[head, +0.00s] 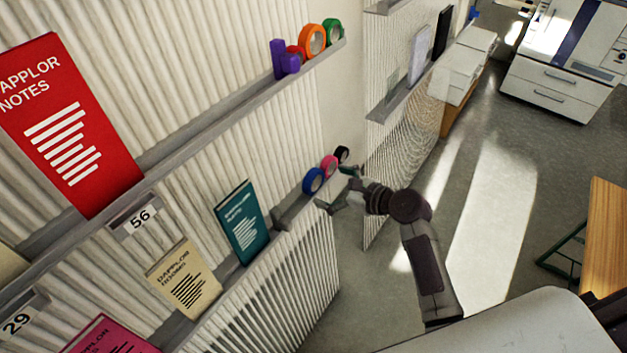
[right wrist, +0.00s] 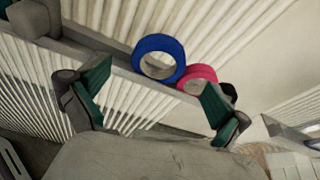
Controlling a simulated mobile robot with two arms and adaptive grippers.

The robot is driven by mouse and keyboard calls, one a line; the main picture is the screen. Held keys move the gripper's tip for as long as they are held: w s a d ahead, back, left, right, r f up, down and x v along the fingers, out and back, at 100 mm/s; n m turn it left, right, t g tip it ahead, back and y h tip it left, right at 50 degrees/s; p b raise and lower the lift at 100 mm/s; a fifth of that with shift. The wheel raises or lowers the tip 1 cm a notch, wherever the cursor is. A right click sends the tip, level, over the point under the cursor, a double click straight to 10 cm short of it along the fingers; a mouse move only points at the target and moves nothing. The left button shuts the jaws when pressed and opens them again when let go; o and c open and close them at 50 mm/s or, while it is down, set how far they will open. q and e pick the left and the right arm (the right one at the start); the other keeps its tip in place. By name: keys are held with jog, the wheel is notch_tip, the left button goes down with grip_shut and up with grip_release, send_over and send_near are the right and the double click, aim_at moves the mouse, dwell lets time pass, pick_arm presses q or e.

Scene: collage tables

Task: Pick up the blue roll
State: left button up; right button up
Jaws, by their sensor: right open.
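The blue roll (head: 313,181) stands on the lower wall shelf in the head view, at the near end of a short row of rolls. In the right wrist view the blue roll (right wrist: 159,59) stands on its edge, its hole facing the camera. My right gripper (head: 340,188) is open and empty, just in front of the rolls. In the right wrist view the fingers of my right gripper (right wrist: 155,100) are spread, with the blue roll beyond and between them, not touching. My left gripper is not in view.
A pink roll (head: 329,166) and a black roll (head: 342,155) stand right beside the blue one. The lower shelf (head: 283,212) also holds a teal book (head: 240,222). The upper shelf holds an orange roll (head: 313,40) and others. The floor (head: 390,275) below my right arm is clear.

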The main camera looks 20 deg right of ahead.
aim_at(316, 185)
jog(key=x, duration=0.5)
jog(key=shift+s+d+f, duration=0.1)
jog(key=shift+f, duration=0.15)
jog(key=shift+s, duration=0.1)
jog(key=shift+s+d, duration=0.1)
jog(key=shift+s, duration=0.05)
jog(key=c, duration=0.9)
jog(key=shift+s, duration=0.1)
jog(key=shift+c, duration=0.6)
